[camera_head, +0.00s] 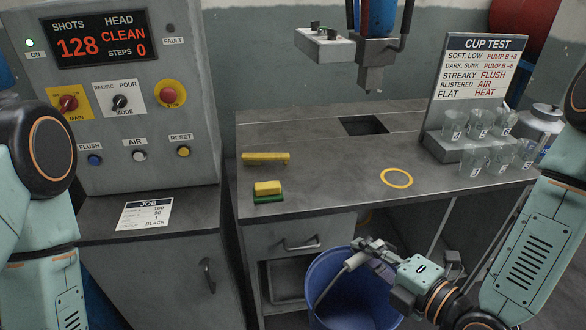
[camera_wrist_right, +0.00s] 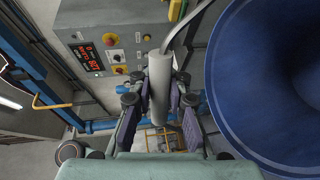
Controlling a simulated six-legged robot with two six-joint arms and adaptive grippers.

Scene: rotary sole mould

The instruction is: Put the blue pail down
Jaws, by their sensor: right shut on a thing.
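The blue pail (camera_head: 343,300) hangs low in front of the bench, at the bottom middle of the head view. It looks empty inside where I can see; its lower part is cut off by the frame. My right gripper (camera_head: 368,250) is shut on the pail's pale handle grip above the rim. In the right wrist view the gripper (camera_wrist_right: 160,105) has its fingers on both sides of the handle grip (camera_wrist_right: 159,70), and the pail (camera_wrist_right: 270,80) fills the right side. Whether the pail touches the floor is hidden. My left arm shows at the left edge, without its gripper.
The grey bench (camera_head: 320,180) carries a yellow ring mark (camera_head: 397,178), a yellow block on a green base (camera_head: 268,190), a yellow bar (camera_head: 265,158) and several clear cups by the cup test sign (camera_head: 480,70). A control cabinet (camera_head: 140,110) stands left. A nozzle (camera_head: 373,75) hangs above.

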